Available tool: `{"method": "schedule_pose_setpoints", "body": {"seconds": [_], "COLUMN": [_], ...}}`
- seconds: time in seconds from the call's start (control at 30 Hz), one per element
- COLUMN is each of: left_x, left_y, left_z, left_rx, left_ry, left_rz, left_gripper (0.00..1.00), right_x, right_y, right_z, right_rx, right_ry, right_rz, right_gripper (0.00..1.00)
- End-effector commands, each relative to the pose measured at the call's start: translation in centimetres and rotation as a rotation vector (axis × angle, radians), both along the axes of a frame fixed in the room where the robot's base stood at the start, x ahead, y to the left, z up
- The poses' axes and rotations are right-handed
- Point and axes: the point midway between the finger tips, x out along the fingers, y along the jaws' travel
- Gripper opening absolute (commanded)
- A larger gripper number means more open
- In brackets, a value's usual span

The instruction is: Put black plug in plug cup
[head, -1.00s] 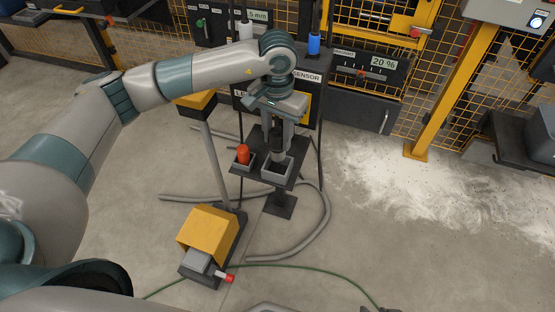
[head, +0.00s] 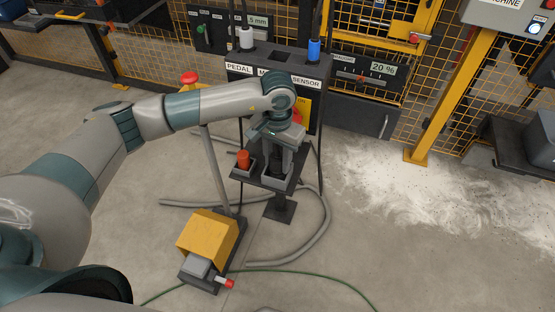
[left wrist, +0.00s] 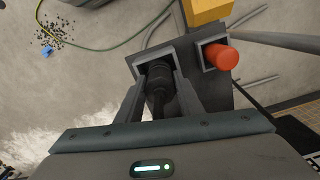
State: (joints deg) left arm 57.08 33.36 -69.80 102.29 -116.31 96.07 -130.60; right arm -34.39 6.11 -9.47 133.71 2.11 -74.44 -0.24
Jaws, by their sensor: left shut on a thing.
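My left gripper (head: 279,160) is shut on the black plug (left wrist: 159,92) and points down over the small dark stand. In the left wrist view the plug is upright between the two fingers (left wrist: 158,80). Its lower end is within the outline of the square grey plug cup (head: 277,184), whose rim also shows in the left wrist view (left wrist: 146,55). How deep the plug sits and whether it touches the bottom is hidden by the fingers and the cup walls. My right gripper is not in view.
A red-orange plug (head: 243,159) stands in a second cup beside it. A panel marked PEDAL and SENSOR (head: 310,80) rises close behind, with white and blue plugs on top. A yellow pedal box (head: 208,234) and hoses lie on the floor. Open floor lies at right.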

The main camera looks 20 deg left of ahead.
Motion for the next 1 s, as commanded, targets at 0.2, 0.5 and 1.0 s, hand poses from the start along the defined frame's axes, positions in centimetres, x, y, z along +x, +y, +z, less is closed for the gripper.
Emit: {"method": "schedule_pose_setpoints", "body": {"seconds": [0.2,0.5,1.0], "left_x": [0.06,0.05,0.04], "left_y": [0.0,0.01,0.02], "left_z": [-0.32,-0.6,-0.43], "left_rx": [0.0,0.0,0.0], "left_ry": [-0.002,-0.002,-0.001], "left_rz": [0.0,0.0,0.0], "left_gripper": [0.09,0.09,0.52], "right_x": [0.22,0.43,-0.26], "right_y": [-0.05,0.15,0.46], "right_z": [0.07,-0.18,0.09], "right_rx": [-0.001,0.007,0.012], "right_ry": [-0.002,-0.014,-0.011], "right_rz": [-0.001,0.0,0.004], "right_gripper": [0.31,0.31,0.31]}}
